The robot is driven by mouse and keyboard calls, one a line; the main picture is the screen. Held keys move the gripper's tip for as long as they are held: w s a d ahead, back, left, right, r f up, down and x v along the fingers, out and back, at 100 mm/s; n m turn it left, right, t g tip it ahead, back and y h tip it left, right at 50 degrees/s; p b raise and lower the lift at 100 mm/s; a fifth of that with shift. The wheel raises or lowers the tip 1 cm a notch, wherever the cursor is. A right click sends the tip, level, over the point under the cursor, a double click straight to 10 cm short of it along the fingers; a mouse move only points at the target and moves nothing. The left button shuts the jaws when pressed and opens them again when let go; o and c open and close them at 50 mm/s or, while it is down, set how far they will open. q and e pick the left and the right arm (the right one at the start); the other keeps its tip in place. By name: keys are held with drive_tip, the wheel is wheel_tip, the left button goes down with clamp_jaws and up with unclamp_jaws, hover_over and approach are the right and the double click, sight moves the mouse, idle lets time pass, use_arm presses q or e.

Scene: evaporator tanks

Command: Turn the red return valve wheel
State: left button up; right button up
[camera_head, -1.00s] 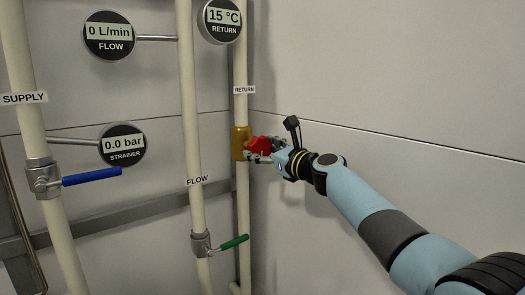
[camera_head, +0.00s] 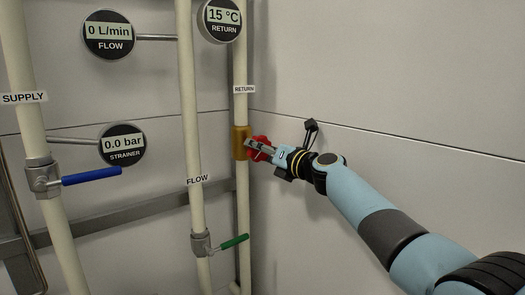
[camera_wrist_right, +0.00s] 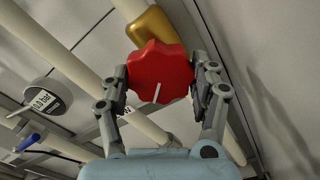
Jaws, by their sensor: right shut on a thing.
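The red return valve wheel (camera_head: 261,148) sits on the brass valve body (camera_head: 240,142) on the return pipe. My right gripper (camera_head: 258,147) is at the wheel, with its wrist rolled. In the right wrist view the scalloped red wheel (camera_wrist_right: 161,72) lies between the two fingers of my right gripper (camera_wrist_right: 161,88), one on each side, shut on its rim. A white mark on the wheel face points down and slightly left there. The brass body (camera_wrist_right: 150,32) shows behind the wheel. My left gripper is not in view.
The flow pipe (camera_head: 188,110) with a green lever (camera_head: 234,242) stands left of the return pipe. The supply pipe (camera_head: 20,70) carries a blue lever (camera_head: 92,176). Gauges read 0 L/min (camera_head: 109,34), 0.0 bar (camera_head: 122,144) and 15 °C (camera_head: 222,18). The wall at right is bare.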

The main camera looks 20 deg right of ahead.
drive_tip(key=shift+s+f, duration=0.1)
drive_tip(key=shift+f, duration=0.15)
idle(0.3)
drive_tip(key=o, duration=1.2)
drive_tip(key=shift+r, duration=0.15)
drive_tip(key=shift+c, duration=0.2)
drive_tip(key=v, duration=1.2)
